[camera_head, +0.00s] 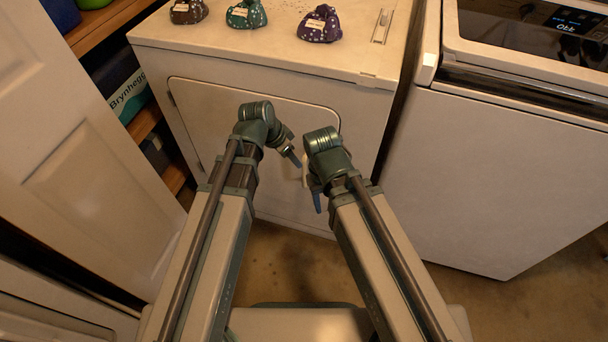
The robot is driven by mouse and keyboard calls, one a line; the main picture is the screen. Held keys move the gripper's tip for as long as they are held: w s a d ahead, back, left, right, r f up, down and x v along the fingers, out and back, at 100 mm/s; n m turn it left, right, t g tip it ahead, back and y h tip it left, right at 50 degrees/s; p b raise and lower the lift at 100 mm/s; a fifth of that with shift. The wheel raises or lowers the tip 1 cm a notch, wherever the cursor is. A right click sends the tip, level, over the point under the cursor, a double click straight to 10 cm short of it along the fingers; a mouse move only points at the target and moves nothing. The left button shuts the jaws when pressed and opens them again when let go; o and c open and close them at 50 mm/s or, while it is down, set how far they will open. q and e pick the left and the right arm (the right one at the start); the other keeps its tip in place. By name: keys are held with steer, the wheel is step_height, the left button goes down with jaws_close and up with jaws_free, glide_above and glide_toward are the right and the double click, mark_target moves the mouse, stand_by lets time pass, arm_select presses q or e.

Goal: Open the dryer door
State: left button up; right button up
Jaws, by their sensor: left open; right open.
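The dryer (250,55) is a white, boxy machine in the middle of the view. Its door (203,112) is a pale rounded panel on the front face and looks closed. A small pale piece that looks like the door handle (305,170) shows at the door's right side, between my grippers. My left gripper (294,158) is open, in front of the door and just left of that piece. My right gripper (317,200) is open, a little lower and to the right. My wrists hide part of the door, and I cannot tell whether either gripper touches it.
A washer (500,170) with a lit panel stands to the right. Three small bags, brown (188,11), teal (246,14) and purple (319,25), sit on the dryer top. A white room door (90,170) and a shelf (146,122) are on the left. Brown floor (290,265) is clear before the dryer.

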arm_select(q)
steer(key=b, duration=1)
glide_above(304, 185)
steer(key=f, duration=1.1)
steer(key=shift+w+f, duration=0.1)
steer(key=shift+w, duration=0.3)
jaws_close()
